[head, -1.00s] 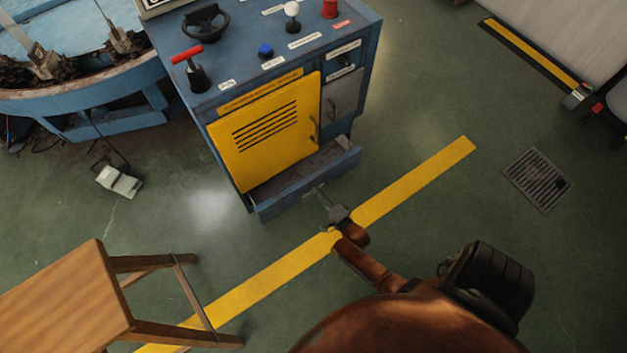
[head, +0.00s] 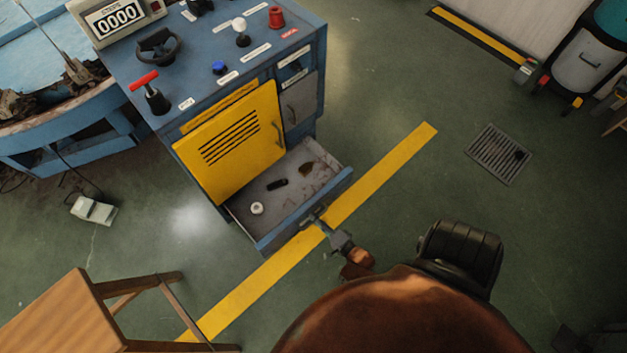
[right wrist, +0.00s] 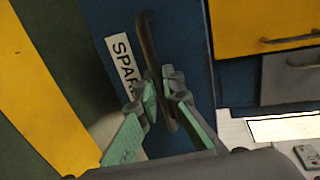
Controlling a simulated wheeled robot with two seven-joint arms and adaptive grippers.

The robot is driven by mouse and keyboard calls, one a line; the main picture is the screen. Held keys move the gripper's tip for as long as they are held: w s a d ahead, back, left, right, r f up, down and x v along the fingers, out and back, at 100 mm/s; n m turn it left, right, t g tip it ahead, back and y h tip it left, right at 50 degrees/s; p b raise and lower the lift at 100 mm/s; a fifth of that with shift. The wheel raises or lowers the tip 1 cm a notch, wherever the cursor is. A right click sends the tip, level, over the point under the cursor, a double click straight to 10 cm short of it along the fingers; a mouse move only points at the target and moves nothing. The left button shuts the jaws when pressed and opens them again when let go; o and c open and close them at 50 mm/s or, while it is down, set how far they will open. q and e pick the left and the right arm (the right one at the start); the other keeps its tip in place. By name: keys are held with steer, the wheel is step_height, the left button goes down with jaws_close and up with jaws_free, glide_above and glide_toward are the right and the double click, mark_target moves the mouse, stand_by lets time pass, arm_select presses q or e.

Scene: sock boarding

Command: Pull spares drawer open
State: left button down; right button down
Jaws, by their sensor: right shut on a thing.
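The spares drawer (head: 280,239) is a blue drawer low in the console, pulled well out so its grey inside shows. A white ring-shaped piece (head: 257,208), a small dark piece (head: 277,184) and a brownish piece (head: 306,169) lie in it. My right gripper (head: 314,219) is at the drawer front, shut on its handle. In the right wrist view, the green fingers (right wrist: 162,100) are on either side of the dark curved handle (right wrist: 148,45), beside a partly hidden white label (right wrist: 122,62) reading "SPAR". My left gripper is not in view.
A yellow vented door (head: 230,140) and a grey door (head: 299,101) sit above the drawer. A wooden stool (head: 60,310) stands at lower left. A yellow floor stripe (head: 385,170) runs under the drawer front. Floor to the right is clear around a flat drain grate (head: 500,154).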

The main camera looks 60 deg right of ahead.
steer(key=c, duration=2.3)
jaws_free()
steer(key=shift+c, duration=0.2)
steer(key=shift+s, duration=0.15)
steer(key=v, duration=1.1)
steer(key=shift+s, duration=0.35)
steer(key=shift+a+r, duration=0.1)
